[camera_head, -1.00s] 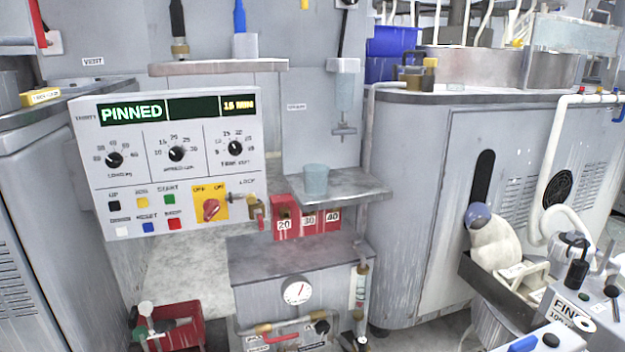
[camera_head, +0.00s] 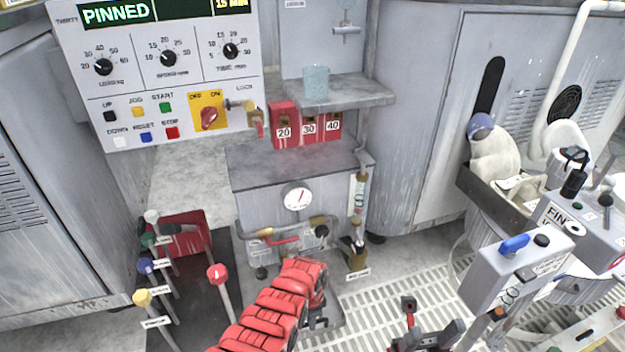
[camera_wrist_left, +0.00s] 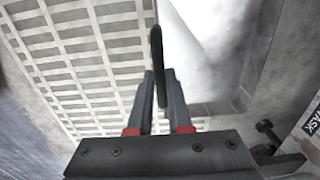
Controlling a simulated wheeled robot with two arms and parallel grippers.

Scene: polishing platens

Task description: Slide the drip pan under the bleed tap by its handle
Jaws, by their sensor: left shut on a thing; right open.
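My left gripper (camera_head: 318,314) is low at the front of the grey cabinet, mostly hidden by its own red arm. In the left wrist view its fingers (camera_wrist_left: 160,95) are shut on a dark upright handle (camera_wrist_left: 157,58). The drip pan (camera_head: 334,311) shows as a grey edge beside the gripper; in the left wrist view a pale, shiny surface right of the handle seems to be the pan (camera_wrist_left: 215,45). The bleed tap (camera_head: 357,254), brass with a label below it, is above and right of the pan, at the cabinet's right front. My right gripper (camera_head: 430,328) is open and empty.
A pale floor grating (camera_head: 400,290) lies right of the pan. Several coloured-knob levers (camera_head: 153,265) and a red bin (camera_head: 183,238) stand at the left. A grey control box (camera_head: 510,275) is at the right. The cabinet (camera_head: 285,225) bears a gauge and pipes.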

